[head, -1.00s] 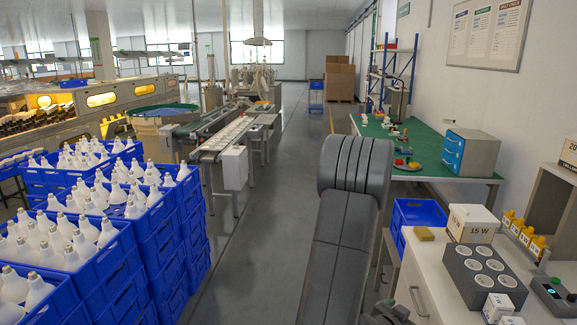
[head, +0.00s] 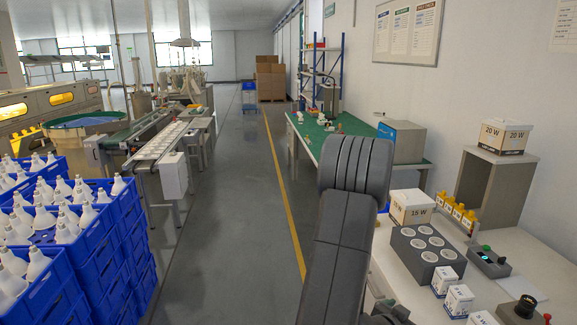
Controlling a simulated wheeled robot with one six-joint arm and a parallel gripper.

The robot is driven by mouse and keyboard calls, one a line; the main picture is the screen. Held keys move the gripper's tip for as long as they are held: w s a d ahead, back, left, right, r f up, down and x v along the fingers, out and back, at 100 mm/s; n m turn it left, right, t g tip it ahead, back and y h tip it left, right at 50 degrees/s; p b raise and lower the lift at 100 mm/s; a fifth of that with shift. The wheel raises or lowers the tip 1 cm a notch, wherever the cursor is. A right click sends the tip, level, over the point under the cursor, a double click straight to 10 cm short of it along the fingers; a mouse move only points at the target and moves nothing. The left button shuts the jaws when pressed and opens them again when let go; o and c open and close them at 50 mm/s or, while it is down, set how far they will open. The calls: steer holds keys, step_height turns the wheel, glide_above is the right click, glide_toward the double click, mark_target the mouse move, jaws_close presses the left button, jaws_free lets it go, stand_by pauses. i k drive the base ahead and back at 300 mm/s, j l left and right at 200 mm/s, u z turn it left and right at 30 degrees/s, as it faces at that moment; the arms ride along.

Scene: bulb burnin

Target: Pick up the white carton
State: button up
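Several white cartons are on the right. A carton marked 15 W (head: 411,208) sits at the back of the white bench, behind a grey block with round holes. A carton marked 20 W (head: 504,138) sits on top of a grey open-fronted stand. Small white cartons (head: 444,281), (head: 458,301) stand in front of the block, and another (head: 481,319) is cut by the bottom edge. I cannot tell which one the task means. My arm rises in the middle of the view; my gripper does not show clearly.
The white bench (head: 520,285) also carries the grey holed block (head: 424,252), yellow-capped parts (head: 456,214), a small control box (head: 489,262) and a black round device (head: 522,309). Blue crates of bulbs (head: 85,235) stand left. The grey aisle floor (head: 225,210) is clear.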

mark_target(442, 276)
steer(key=z, duration=1.3)
